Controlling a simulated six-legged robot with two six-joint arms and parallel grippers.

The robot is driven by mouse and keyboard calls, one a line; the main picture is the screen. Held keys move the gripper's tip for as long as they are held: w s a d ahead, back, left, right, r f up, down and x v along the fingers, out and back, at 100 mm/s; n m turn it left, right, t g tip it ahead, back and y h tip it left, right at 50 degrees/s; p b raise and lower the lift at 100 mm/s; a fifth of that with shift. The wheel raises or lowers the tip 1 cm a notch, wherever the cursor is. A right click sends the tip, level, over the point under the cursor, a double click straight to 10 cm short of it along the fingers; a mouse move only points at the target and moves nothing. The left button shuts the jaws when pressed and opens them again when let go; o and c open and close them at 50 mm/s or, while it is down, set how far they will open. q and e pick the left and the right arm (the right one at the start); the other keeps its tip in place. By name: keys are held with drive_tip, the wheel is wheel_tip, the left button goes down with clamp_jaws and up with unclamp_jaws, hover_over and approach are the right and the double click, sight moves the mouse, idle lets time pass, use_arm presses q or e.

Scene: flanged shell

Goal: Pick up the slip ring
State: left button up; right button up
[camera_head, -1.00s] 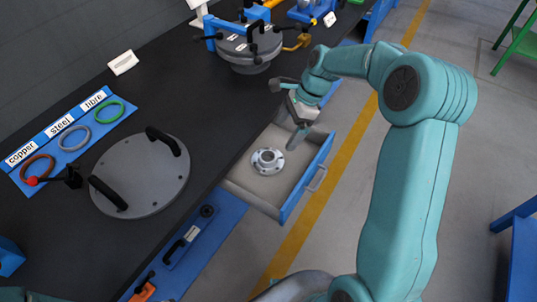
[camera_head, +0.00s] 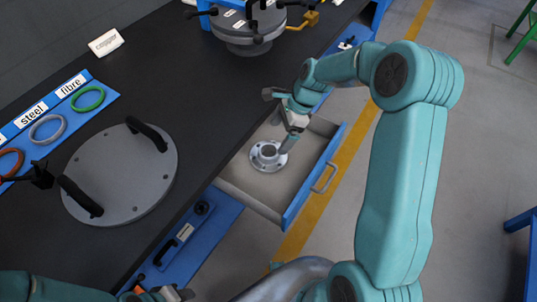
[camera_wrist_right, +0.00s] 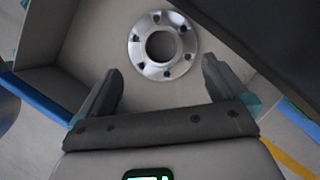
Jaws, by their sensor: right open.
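The slip ring, a silvery flanged ring with bolt holes and a raised centre (camera_head: 268,166), lies flat in the open drawer (camera_head: 240,183). It also shows in the right wrist view (camera_wrist_right: 134,47), near the top centre. My right gripper (camera_head: 288,145) is over the drawer, just above and to the right of the ring in the head view. In the right wrist view its two dark fingers are spread and empty (camera_wrist_right: 160,80), with the ring ahead of their tips. My left gripper (camera_head: 168,294) is partly visible at the bottom edge; its jaws cannot be made out.
The drawer's blue front with handle (camera_head: 325,178) and its walls surround the ring. The dark bench top (camera_head: 195,85) overhangs on the left. A grey disc with two black handles (camera_head: 122,175) and a blue strip with coloured rings (camera_head: 60,110) lie on it.

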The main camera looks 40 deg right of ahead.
sight(265, 155)
drive_tip(key=shift+x, duration=3.9)
drive_tip(key=shift+w+d+r, duration=0.1)
drive_tip(key=shift+w, duration=0.05)
clamp_jaws()
